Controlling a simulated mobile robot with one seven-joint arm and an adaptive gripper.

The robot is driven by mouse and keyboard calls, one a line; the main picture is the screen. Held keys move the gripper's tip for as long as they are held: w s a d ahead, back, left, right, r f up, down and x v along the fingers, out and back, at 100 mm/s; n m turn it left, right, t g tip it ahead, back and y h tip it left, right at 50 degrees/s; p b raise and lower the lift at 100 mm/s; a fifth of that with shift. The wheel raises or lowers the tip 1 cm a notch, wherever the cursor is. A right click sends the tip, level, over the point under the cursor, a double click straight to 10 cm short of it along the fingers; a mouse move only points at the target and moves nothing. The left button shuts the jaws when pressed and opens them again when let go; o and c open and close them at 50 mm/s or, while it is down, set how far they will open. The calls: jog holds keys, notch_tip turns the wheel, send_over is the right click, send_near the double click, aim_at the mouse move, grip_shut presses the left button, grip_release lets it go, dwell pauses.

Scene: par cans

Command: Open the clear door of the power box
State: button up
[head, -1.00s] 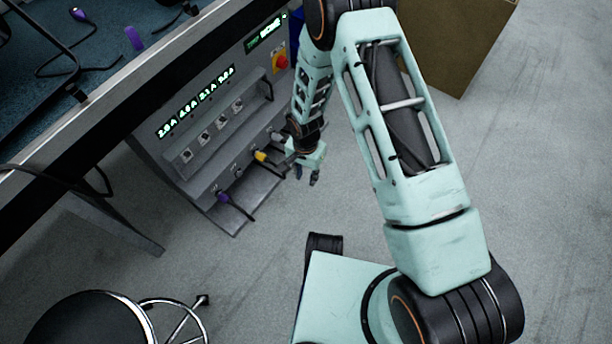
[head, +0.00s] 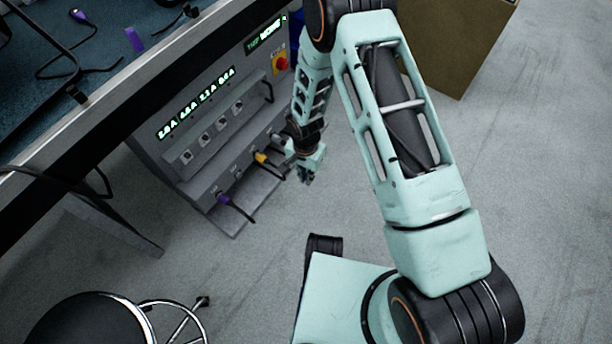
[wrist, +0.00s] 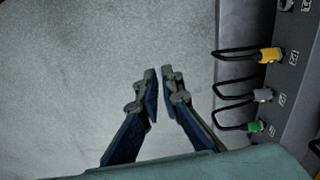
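The grey power box (head: 165,150) stands under the bench in the head view, with several switches behind a raised frame that has a dark handle (head: 268,92) at its right end. The clear door itself is hard to make out; I cannot tell its position. My gripper (head: 306,175) is in front of the box's lower right, below the handle and apart from it. In the wrist view my gripper (wrist: 160,72) is empty, its fingertips nearly together with a narrow gap, over bare floor. The box's socket row (wrist: 285,100) is to the right.
Plugs with cables stick out of the box: purple (head: 223,198), yellow (head: 261,158) and, in the wrist view, green (wrist: 254,126). A red and yellow knob (head: 280,62) is at the upper right. A stool (head: 95,320) stands at lower left. A brown box (head: 455,45) is behind my arm.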

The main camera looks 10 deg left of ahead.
jog(key=o, duration=0.4)
notch_tip(320, 180, up, 12)
dwell(0.6)
